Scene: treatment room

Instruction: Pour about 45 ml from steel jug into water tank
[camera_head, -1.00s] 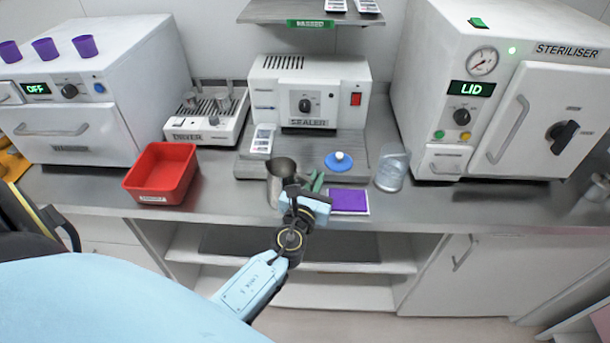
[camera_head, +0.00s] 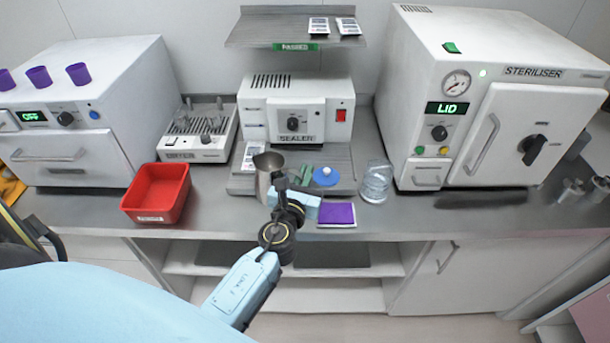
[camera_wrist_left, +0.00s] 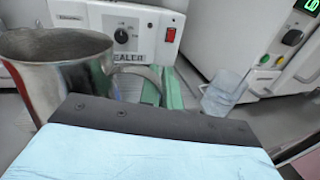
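The steel jug (camera_head: 264,180) is upright at the front of the sealer's tray, its open mouth up. It also fills the left of the left wrist view (camera_wrist_left: 55,75), with its handle toward my gripper. My left gripper (camera_head: 280,186) is at the jug's near right side and appears shut on it; its fingertips are hidden. A clear container (camera_head: 376,183), seemingly the water tank, stands on the counter right of the jug, apart from it. It also shows in the left wrist view (camera_wrist_left: 222,94). A blue disc with a white knob (camera_head: 325,177) lies between them. My right gripper is not in view.
The sealer (camera_head: 318,108) stands behind the jug and the steriliser (camera_head: 480,70), showing LID, to the right. A red bin (camera_head: 157,193) is on the left. A purple pad (camera_head: 337,214) lies at the counter's front edge; green items (camera_head: 306,173) lie beside the jug.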

